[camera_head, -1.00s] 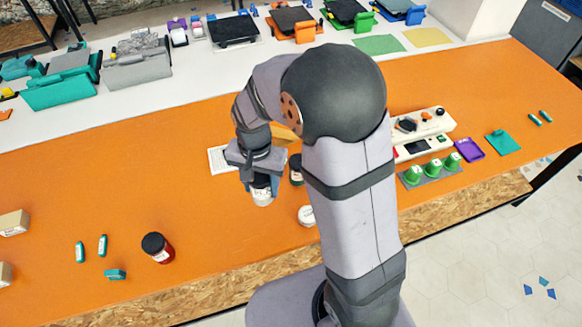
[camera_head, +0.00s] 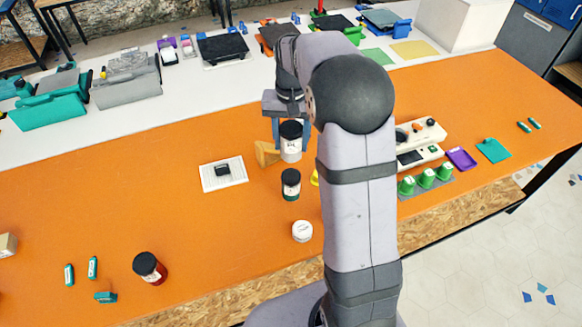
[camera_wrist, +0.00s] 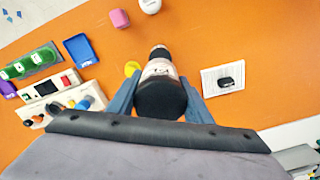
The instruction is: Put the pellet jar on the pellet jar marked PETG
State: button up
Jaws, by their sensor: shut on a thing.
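My gripper (camera_head: 291,138) is shut on a pellet jar (camera_head: 291,148) with a black lid and a pale body. In the wrist view the fingers of my gripper (camera_wrist: 160,88) flank the held jar, whose dark lid (camera_wrist: 160,100) faces the camera. A second jar (camera_head: 291,185), dark with a black lid and a pale label, stands upright on the orange table just nearer than the held jar. In the wrist view this second jar (camera_wrist: 160,51) is partly hidden behind the held one. A red jar (camera_head: 150,268) with a black lid stands at front left. I cannot read PETG on any label.
A white pad (camera_head: 224,175) with a small black item lies left of the jars. A small white-lidded tub (camera_head: 302,231) stands nearer. Green-capped items (camera_head: 426,178) and pale devices stand to the right. The orange table (camera_head: 200,225) is clear at front centre.

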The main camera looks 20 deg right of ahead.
aim_at(291, 127)
jog(key=shift+f+p, duration=1.1)
jog(key=shift+f, duration=3.25)
jog(key=shift+f, duration=0.15)
jog(key=o, duration=1.2)
jog(key=shift+c, duration=0.2)
notch_tip(291, 127, up, 12)
jog(key=shift+r+b, duration=0.2)
jog(key=shift+b, duration=1.05)
jog(key=s+a+f+n, duration=0.1)
jog(key=s+a+f, duration=0.1)
jog(key=s, duration=0.5)
jog(key=s+a+f+n, duration=0.2)
jog(key=s+f, duration=0.1)
jog(key=s, duration=0.4)
jog(key=s+a+f+n, duration=0.2)
jog(key=s+a+f, duration=0.1)
jog(key=s, duration=0.5)
jog(key=shift+f, duration=0.35)
